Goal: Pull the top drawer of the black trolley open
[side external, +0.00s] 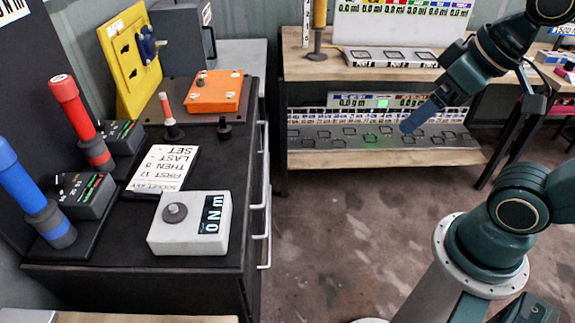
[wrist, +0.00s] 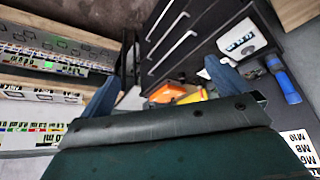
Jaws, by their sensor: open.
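The black trolley (side external: 105,268) stands at the left in the side external view, its drawer front facing right with silver bar handles. In the wrist view the trolley (wrist: 222,17) shows several closed drawers. The top drawer's handle (wrist: 173,53) is the bar nearest the trolley's top. My gripper (side external: 410,125) is right of the trolley, well apart from its handles. In the wrist view my gripper (wrist: 160,83) has its two blue fingers spread wide with nothing between them.
A shelved bench (side external: 375,158) stands behind. Bare floor (side external: 335,225) lies between the trolley and my arm.

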